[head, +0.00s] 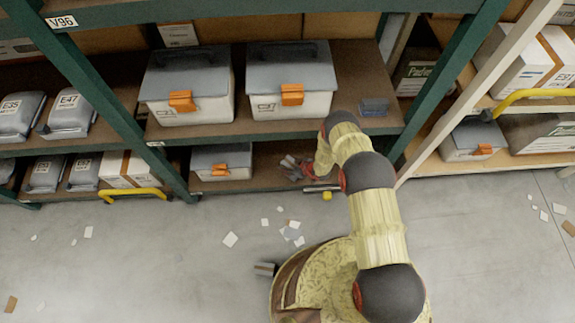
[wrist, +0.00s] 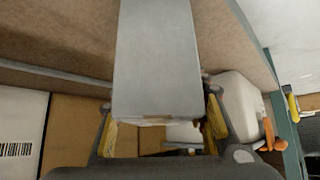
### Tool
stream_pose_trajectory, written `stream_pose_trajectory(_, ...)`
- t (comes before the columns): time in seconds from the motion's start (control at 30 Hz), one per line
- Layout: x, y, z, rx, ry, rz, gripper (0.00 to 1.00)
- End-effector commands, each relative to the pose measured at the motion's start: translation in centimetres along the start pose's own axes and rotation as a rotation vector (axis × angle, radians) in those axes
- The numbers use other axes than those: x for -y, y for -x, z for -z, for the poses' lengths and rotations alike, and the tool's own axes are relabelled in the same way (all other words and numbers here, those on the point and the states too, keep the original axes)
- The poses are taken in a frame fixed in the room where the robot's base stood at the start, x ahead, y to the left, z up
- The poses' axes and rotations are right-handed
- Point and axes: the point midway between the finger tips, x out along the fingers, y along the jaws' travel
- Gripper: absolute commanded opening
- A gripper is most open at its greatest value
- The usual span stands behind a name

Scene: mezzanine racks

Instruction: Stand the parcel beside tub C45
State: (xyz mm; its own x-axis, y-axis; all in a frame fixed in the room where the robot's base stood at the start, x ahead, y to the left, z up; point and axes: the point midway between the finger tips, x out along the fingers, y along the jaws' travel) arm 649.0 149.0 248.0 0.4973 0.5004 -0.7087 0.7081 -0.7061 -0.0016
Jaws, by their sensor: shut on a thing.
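The parcel (wrist: 157,62) is a plain grey box, seen close up in the wrist view. My gripper (wrist: 160,128) is shut on it, with a yellow-padded finger at each side. In the head view my gripper (head: 302,168) reaches into the low shelf bay, and my arm hides part of it. A pale tub with a grey lid and orange latch (head: 222,163) stands on that shelf, left of my gripper. A pale tub with an orange latch (wrist: 240,108) shows at the right of the wrist view. I cannot read C45 on any tub.
Two large tubs (head: 188,85) (head: 291,80) and a small blue-grey box (head: 374,107) stand on the shelf above. A green rack upright (head: 115,95) bounds the bay at left. Paper scraps (head: 230,239) lie on the floor.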

Motion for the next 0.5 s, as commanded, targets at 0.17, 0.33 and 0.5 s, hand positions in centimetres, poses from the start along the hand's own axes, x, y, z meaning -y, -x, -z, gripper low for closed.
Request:
stream_pose_trajectory(0.17,-0.05,-0.12,-0.03,-0.001,0.001,0.0,0.48)
stream_pose_trajectory(0.33,-0.02,-0.11,-0.07,-0.001,0.0,0.0,0.57)
stream_pose_trajectory(0.5,0.0,-0.11,-0.1,0.0,0.0,0.0,0.65)
